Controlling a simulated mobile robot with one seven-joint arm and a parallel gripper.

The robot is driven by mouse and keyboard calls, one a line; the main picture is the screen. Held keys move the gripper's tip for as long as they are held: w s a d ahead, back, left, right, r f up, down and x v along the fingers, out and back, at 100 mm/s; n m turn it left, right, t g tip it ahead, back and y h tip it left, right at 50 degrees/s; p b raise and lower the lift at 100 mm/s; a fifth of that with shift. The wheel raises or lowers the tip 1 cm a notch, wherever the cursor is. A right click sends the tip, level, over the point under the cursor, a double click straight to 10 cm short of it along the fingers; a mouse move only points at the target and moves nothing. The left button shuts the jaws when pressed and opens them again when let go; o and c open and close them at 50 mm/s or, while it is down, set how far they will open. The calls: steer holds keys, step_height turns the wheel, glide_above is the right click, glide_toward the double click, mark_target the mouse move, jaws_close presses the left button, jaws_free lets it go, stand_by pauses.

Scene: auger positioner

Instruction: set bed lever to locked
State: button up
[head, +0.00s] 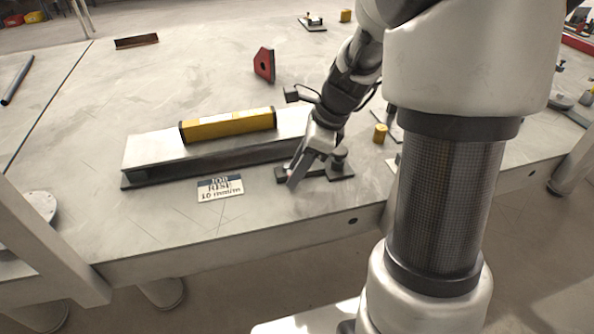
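My gripper (303,166) reaches down from the arm at the right end of the long metal bed block. It is over a small dark fixture (341,170) with a round knob on a flat plate. This fixture is probably the bed lever's mount, but I cannot pick out the lever handle for sure. My gripper hides the fixture's left part. I cannot tell whether the fingers are open, shut or touching anything. The bed block (150,152) lies on the table with a yellow bar (228,124) on top.
A label plate (220,188) lies in front of the block. A red angled piece (264,64) stands behind, and a yellow cylinder (380,133) stands to the right. A similar fixture (313,22) is at the back. The table's front edge (250,242) is close.

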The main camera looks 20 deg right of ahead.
jaws_close()
stand_by(0.5)
steer(key=n+p, duration=0.1)
steer(key=d+n+g+p, duration=0.1)
steer(key=shift+w+d+r+n+y+p, duration=0.1)
steer(key=shift+w+d+n+y+p, duration=0.2)
steer(key=shift+p, duration=0.1)
steer(key=n+p, duration=0.1)
steer(key=w+d+n+g+p, duration=0.1)
steer(key=n+p, duration=0.1)
steer(key=shift+d+n, duration=0.25)
steer(key=shift+n, duration=0.05)
steer(key=n+p, duration=0.1)
steer(key=w+d+n+g+p, duration=0.1)
steer(key=n+p, duration=0.1)
steer(key=shift+w+d+n+g, duration=0.1)
steer(key=shift+w+n+g, duration=0.05)
steer(key=shift+n+g, duration=0.15)
steer(key=shift+w+d+n+g+h+p, duration=0.2)
steer(key=shift+w+n+g+h+p, duration=0.25)
steer(key=shift+n, duration=0.4)
steer(key=shift+w+d+n+g+h+p, duration=0.2)
steer(key=shift+w+n+p, duration=0.3)
steer(key=shift+n, duration=0.35)
